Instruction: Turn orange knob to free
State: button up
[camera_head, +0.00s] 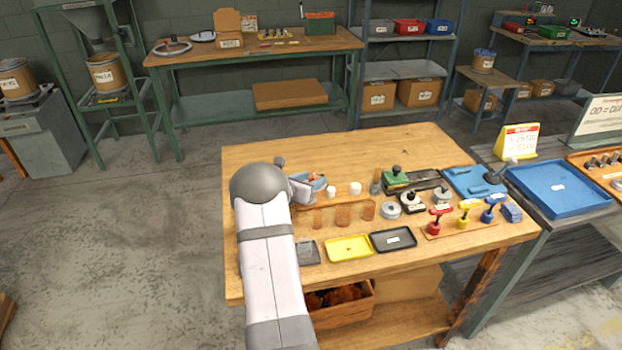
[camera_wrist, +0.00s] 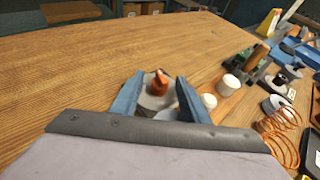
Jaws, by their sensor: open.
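The orange knob (camera_wrist: 160,82) shows in the wrist view on top of a round grey body (camera_wrist: 154,98). It lies between the two blue fingers of my gripper (camera_wrist: 160,90). The fingers are apart, one on each side of the knob, and I cannot tell whether either touches it. In the head view my gripper (camera_head: 312,186) is at the left part of the wooden bench. My wrist and the fingers largely hide the knob there. Any marking for its setting is not readable.
White cylinders (camera_head: 343,190) stand just right of my gripper. Copper coils (camera_head: 343,215) stand in front of them. A yellow tray (camera_head: 348,247) and a black tray (camera_head: 393,240) lie near the front edge. The bench top (camera_head: 300,147) behind my gripper is clear.

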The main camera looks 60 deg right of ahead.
grip_shut()
jog(key=shift+d+f+b, duration=0.1)
jog(key=shift+b, duration=0.5)
jog(key=n+t+b, duration=0.1)
jog(key=b, duration=0.2)
jog(key=shift+s+t+b, duration=0.1)
jog(key=shift+t+b, duration=0.2)
jog(key=n+t+b, duration=0.1)
jog(key=b, duration=0.2)
jog(key=shift+n+b, duration=0.3)
jog(key=shift+b, duration=0.45)
jog(key=shift+r+n+t+y+b, duration=0.25)
jog(key=shift+n+t+y+b, duration=0.05)
jog(key=shift+t+b, duration=0.25)
